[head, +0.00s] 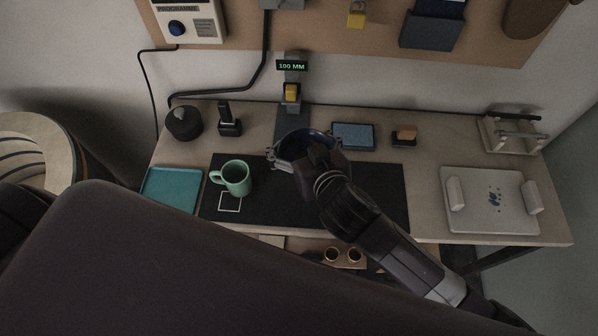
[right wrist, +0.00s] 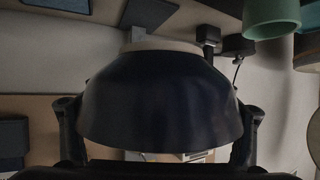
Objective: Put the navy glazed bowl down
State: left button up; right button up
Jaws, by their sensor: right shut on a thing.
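The navy glazed bowl (head: 303,141) is over the back part of the dark mat (head: 386,205) in the head view. My right gripper (head: 300,152) is shut on it, with its fingers at opposite sides. In the right wrist view the bowl (right wrist: 160,105) fills the middle between the fingers, and its pale foot shows at the top. I cannot tell whether the bowl touches the mat. My left gripper is not in view.
A green mug (head: 236,178) stands on the mat left of the bowl, near a white square outline (head: 230,208). A teal tray (head: 170,190) lies at the left. The mat's right part is clear.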

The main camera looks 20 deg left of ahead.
notch_tip(320, 180, down, 14)
jog(key=shift+r, duration=0.2)
jog(key=shift+b, duration=0.3)
jog(key=shift+f, duration=0.15)
jog(key=o, duration=1.5)
